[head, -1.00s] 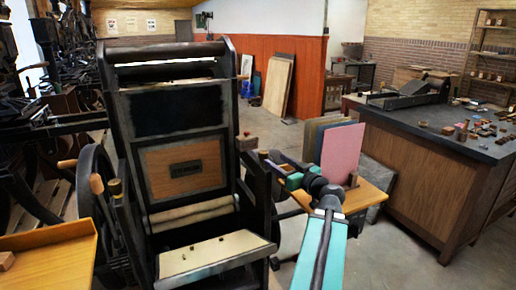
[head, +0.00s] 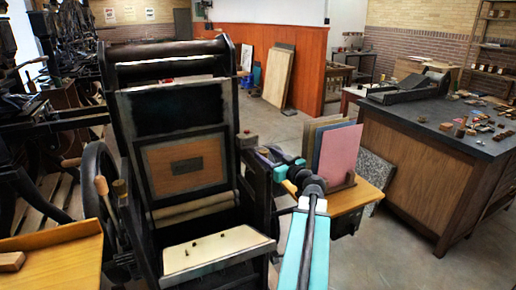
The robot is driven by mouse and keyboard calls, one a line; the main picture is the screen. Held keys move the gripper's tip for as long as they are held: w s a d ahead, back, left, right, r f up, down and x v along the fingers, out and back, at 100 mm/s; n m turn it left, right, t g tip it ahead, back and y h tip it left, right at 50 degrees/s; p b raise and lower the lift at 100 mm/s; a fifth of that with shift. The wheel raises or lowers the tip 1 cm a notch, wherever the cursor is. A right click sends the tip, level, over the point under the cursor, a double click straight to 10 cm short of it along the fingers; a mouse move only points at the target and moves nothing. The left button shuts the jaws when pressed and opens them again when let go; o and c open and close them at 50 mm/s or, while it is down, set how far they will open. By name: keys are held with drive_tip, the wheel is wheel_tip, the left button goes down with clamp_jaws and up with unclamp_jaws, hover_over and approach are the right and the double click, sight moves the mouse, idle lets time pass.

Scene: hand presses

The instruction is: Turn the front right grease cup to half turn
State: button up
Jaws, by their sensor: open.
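The hand press (head: 186,120) stands in the middle of the head view, dark-framed. A small brass-brown cup (head: 120,188) sits on its front left side. A small brown cap (head: 246,138) shows on the right side of its frame; I cannot tell for sure whether it is the front right grease cup. My gripper (head: 264,155) is at the press's right side, just below and right of that cap. It is open, small and partly lost against the dark frame. I see nothing between its fingers and cannot tell whether it touches the press.
Upright boards, one pink (head: 339,153), stand on a wooden side shelf (head: 353,197) close right of my arm. A dark-topped cabinet (head: 405,170) with small items stands further right. A wooden tray (head: 60,252) is at lower left.

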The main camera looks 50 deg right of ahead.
sight(261, 150)
drive_tip(key=shift+p+x, duration=0.3)
drive_tip(key=shift+x, duration=3.1)
drive_tip(key=c, duration=1)
